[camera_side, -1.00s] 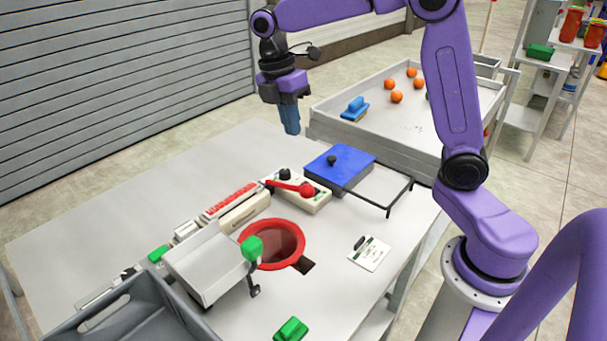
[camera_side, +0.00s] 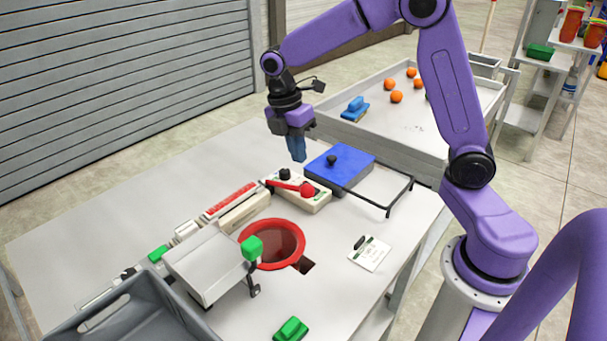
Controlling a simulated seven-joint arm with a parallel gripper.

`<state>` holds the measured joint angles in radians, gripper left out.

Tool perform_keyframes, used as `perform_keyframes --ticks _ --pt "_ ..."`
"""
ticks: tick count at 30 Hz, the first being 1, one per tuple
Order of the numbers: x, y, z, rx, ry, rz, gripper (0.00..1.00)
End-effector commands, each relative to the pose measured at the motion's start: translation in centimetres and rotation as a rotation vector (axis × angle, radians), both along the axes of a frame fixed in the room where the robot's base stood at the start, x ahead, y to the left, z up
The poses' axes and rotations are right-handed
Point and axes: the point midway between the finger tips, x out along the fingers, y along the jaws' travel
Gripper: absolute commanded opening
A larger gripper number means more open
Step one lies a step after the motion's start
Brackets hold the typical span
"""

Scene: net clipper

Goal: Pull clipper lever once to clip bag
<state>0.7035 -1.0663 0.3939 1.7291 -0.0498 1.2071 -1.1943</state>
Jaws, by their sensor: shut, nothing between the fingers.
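The clipper (camera_side: 308,200) is a cream box on the table with a red lever ending in a round red knob (camera_side: 307,191) and a black knob behind it. My gripper (camera_side: 298,158) points down with shut, empty blue fingers. It hangs in the air above and behind the clipper, apart from the lever. A red ring (camera_side: 298,233) surrounds a round opening in the table, in front of the clipper. I cannot make out a bag clearly.
A blue-lidded device (camera_side: 345,163) with a black wire handle stands right of the clipper. A metal tray with a green knob (camera_side: 251,247) is left of the ring. A grey crate (camera_side: 150,312), a white card (camera_side: 370,254) and a green block (camera_side: 291,329) are nearer.

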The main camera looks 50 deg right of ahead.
Motion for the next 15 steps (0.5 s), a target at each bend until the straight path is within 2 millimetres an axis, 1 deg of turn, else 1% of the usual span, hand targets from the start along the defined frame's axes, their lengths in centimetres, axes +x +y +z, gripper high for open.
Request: perform_keyframes --ticks 1,6,12,15 --pt "-0.2 -0.2 -1.0 -0.002 0.005 0.0 0.0" --pt "-0.7 -0.5 -3.8 -0.002 0.004 -0.001 0.0" --pt "-1.0 -0.7 -5.9 -0.001 0.001 0.0 0.0" --pt "-1.1 -0.7 -6.4 -0.001 0.001 0.0 0.0"
